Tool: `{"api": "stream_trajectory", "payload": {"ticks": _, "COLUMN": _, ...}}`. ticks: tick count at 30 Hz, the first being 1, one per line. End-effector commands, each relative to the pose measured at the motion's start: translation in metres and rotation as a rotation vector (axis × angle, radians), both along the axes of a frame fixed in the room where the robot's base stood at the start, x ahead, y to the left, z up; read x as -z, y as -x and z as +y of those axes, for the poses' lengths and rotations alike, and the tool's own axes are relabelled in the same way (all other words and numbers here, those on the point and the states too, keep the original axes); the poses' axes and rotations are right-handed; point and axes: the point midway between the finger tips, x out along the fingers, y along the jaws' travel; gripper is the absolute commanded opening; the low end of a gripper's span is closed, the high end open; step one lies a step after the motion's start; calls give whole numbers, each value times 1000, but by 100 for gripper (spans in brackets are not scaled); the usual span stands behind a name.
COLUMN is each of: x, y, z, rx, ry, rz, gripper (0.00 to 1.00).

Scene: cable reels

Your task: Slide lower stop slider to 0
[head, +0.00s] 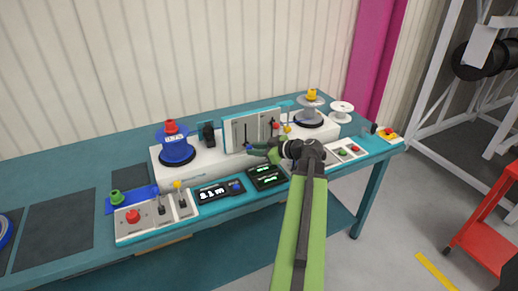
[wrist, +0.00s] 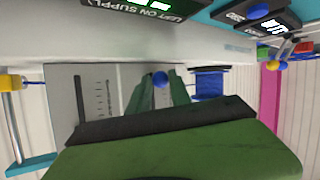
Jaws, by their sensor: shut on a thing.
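A pale upright panel with slots and scale marks (head: 236,133) stands at the back middle of the bench; it also fills the middle of the wrist view (wrist: 62,88). A blue round slider knob (wrist: 160,78) sits at the panel between my green fingertips. In the head view the knob (head: 248,148) shows at the panel's lower edge, at the tip of my gripper (head: 255,149). My gripper is shut on this knob. The slider's slot is mostly hidden behind the fingers, so its reading on the scale cannot be told.
A blue reel (head: 176,149) stands left of the panel and a grey reel (head: 308,115) right of it. Below are displays (head: 220,191) and a button box (head: 135,219). A red-knobbed lever (head: 275,127) is close right of the panel. A red cart (head: 490,225) stands at far right.

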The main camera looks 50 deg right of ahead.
Motion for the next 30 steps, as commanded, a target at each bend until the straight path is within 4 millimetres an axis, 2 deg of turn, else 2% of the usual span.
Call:
{"api": "stream_trajectory", "payload": {"ticks": 6, "x": 1, "y": 0, "z": 1, "rx": -4, "ry": -1, "rz": 1, "gripper": 0}}
{"api": "stream_trajectory", "payload": {"ticks": 7, "x": 1, "y": 0, "z": 1, "rx": -4, "ry": -1, "rz": 1, "gripper": 28}}
{"api": "stream_trajectory", "payload": {"ticks": 12, "x": 0, "y": 0, "z": 1, "rx": -2, "ry": -1, "rz": 0, "gripper": 50}}
{"api": "stream_trajectory", "payload": {"ticks": 23, "x": -3, "y": 5, "z": -1, "rx": 1, "ry": -1, "rz": 0, "gripper": 50}}
{"api": "stream_trajectory", "payload": {"ticks": 26, "x": -11, "y": 20, "z": -2, "rx": 3, "ry": 0, "rz": -1, "gripper": 50}}
{"api": "stream_trajectory", "payload": {"ticks": 30, "x": -27, "y": 55, "z": -7, "rx": 4, "ry": 0, "rz": -1, "gripper": 50}}
